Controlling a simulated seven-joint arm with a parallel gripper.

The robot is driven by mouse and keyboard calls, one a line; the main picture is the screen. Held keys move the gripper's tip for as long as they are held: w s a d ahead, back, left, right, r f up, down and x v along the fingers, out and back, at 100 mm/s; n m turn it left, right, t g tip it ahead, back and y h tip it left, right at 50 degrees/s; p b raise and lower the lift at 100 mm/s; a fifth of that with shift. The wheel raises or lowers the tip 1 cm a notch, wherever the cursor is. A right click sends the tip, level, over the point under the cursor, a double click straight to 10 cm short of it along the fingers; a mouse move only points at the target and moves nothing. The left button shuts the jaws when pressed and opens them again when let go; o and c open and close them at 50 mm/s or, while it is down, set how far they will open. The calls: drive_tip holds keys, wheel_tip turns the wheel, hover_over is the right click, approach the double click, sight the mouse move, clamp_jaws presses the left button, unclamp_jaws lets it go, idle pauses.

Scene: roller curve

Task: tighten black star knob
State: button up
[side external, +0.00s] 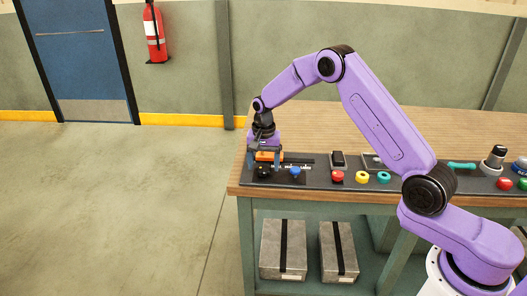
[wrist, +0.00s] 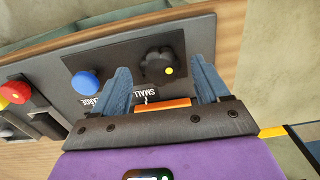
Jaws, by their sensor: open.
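The black star knob (wrist: 157,66) with a yellow dot shows in the wrist view on a dark plate (wrist: 112,60), near the label "SMALL". My gripper (wrist: 161,69) is open, with one blue finger to the left of the knob and one to the right, and nothing held. I cannot tell how far the fingertips reach down beside it. In the side view the black knob (side external: 263,172) is at the left end of the panel, and my gripper (side external: 264,163) points down over it. An orange part (wrist: 163,105) sits between the finger bases.
A blue knob (wrist: 87,82) is just left of my left finger, near "LARGE". The bench top (side external: 300,120) behind the panel is bare.

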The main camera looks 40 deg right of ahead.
sight(264, 169)
wheel_tip(264, 169, up, 17)
drive_tip(key=shift+r, duration=0.2)
idle(0.3)
